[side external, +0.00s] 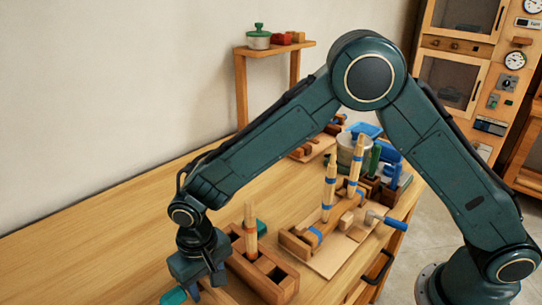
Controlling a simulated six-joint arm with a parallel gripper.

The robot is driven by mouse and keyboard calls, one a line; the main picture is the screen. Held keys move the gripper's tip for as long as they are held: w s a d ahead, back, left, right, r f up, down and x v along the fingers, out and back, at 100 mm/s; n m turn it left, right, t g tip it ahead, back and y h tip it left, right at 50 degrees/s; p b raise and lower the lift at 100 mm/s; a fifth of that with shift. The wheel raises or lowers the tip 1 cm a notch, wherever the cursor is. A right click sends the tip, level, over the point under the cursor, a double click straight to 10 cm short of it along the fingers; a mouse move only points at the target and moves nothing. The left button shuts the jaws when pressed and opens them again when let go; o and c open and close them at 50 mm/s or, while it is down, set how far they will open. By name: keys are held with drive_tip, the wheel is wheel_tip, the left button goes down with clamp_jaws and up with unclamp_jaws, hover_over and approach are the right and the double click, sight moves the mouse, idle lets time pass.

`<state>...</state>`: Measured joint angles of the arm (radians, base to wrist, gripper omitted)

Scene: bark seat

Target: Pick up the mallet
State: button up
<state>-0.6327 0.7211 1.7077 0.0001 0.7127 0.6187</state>
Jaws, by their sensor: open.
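My gripper (202,280) points down at the lower left of the side external view, just left of a wooden block with square holes (275,288). Its jaws are open, though the fingertips are hard to make out. A teal rounded piece (174,297) shows beneath the gripper at the bottom edge. It may be part of the mallet, but most of it is hidden or cut off. I cannot tell whether it lies between the jaws. No whole mallet can be made out.
An upright wooden peg (250,228) stands in the holed block. To the right are a wooden fixture with tall blue-banded rods (329,192) and a blue-handled tool (388,221). A small shelf (275,48) stands behind. The table's left side (80,240) is clear.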

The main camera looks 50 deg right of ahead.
drive_tip(key=shift+f, duration=0.4)
clamp_jaws()
